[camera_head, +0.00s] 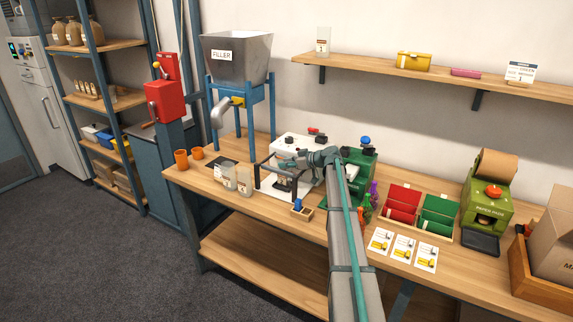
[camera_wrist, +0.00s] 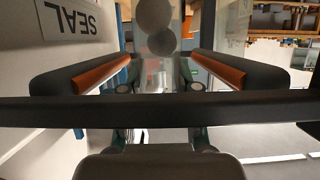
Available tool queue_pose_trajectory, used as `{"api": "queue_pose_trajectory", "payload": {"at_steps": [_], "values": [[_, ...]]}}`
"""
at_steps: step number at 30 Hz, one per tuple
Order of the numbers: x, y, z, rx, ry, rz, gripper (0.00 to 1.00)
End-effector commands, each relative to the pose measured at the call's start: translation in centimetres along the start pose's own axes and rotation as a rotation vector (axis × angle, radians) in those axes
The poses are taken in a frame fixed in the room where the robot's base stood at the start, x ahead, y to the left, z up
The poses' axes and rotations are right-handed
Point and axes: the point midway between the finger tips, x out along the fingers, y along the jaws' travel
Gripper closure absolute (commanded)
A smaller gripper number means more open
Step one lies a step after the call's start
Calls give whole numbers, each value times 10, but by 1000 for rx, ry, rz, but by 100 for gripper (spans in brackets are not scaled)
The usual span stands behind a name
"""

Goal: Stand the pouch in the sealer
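The sealer is the white machine (camera_head: 303,150) on the bench; its SEAL label (camera_wrist: 72,18) shows at the upper left of the wrist view. My gripper (camera_head: 287,164) is at the sealer's front, by its dark frame. In the wrist view its orange-padded fingers (camera_wrist: 163,62) stand apart, with a pale, see-through shape between them. This may be the pouch, but its outline is unclear, and I cannot tell whether the pads touch it. A dark bar (camera_wrist: 160,111) crosses in front of the fingers. Two clear labelled pouches (camera_head: 237,178) stand on the bench left of the sealer.
A green machine (camera_head: 358,165) is close to the sealer's right. A red and green bin tray (camera_head: 418,210) and cards (camera_head: 404,248) lie further right.

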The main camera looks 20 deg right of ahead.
Motion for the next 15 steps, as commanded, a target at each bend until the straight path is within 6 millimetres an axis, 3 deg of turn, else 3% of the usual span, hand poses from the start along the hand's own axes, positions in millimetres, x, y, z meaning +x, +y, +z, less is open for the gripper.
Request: {"api": "queue_pose_trajectory", "payload": {"at_steps": [8,15], "values": [[-9,0,-1,0,1,2,69],[-51,-1,1,0,0,2,69]]}}
